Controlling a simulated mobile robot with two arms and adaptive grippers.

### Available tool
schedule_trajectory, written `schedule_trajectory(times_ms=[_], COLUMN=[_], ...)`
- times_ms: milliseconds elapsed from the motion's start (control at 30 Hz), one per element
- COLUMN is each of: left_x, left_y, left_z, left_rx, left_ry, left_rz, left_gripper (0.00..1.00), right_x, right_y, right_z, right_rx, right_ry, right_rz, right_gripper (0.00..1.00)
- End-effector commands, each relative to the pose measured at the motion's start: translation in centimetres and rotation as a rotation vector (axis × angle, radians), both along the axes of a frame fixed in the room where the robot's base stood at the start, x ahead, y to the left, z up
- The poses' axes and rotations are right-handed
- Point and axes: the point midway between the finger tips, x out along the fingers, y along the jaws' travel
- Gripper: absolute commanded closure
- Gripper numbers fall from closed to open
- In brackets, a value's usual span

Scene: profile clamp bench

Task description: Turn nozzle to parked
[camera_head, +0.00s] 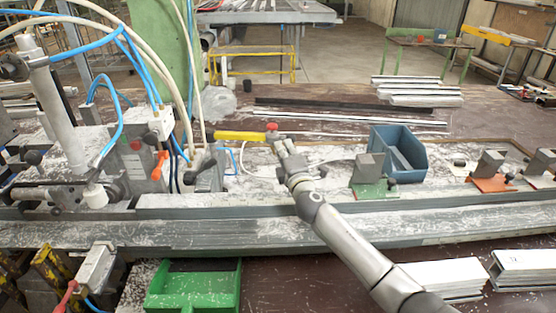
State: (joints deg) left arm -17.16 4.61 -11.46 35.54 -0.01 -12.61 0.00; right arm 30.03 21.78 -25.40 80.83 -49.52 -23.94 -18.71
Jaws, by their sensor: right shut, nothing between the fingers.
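A yellow bar (240,136) with a dark end at its left and a red piece (272,127) at its right end lies level above the bench. It may be the nozzle, but I cannot tell for sure. My right gripper (281,142) is at the bar's right end, just below the red piece. Its fingers are shut with nothing between them. Whether they touch the bar is unclear. My right arm comes in from the lower right and covers part of the rail. My left gripper is not in view.
A clamp machine (64,120) with blue and white hoses stands at the left. A blue bin (401,155) and a green block (375,188) stand right of my gripper. A long rail (150,232) crosses the front. A green tray (195,290) and white profiles (447,278) lie nearer.

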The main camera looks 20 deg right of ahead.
Motion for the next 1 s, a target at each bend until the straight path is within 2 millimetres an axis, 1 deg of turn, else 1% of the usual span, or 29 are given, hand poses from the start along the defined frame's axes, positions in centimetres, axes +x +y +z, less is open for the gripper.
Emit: schedule_trajectory(times_ms=[33,100,333,533,1000], left_x=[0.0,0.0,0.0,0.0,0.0], left_y=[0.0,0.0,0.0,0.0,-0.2], left_z=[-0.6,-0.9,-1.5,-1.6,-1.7], left_rx=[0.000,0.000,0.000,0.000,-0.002], left_ry=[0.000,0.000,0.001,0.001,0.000], left_rz=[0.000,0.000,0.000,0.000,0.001], left_gripper=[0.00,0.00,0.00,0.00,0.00], right_x=[0.6,1.3,2.7,3.0,3.0], right_y=[-0.5,-0.8,-1.6,-1.8,-1.9], right_z=[-0.2,-0.2,-0.1,-0.1,-0.1], right_rx=[-0.002,0.002,-0.001,0.001,0.001], right_ry=[-0.002,-0.001,0.000,0.001,0.000], right_rz=[0.020,0.016,0.015,0.015,0.013], right_gripper=[1.00,1.00,1.00,1.00,1.00])
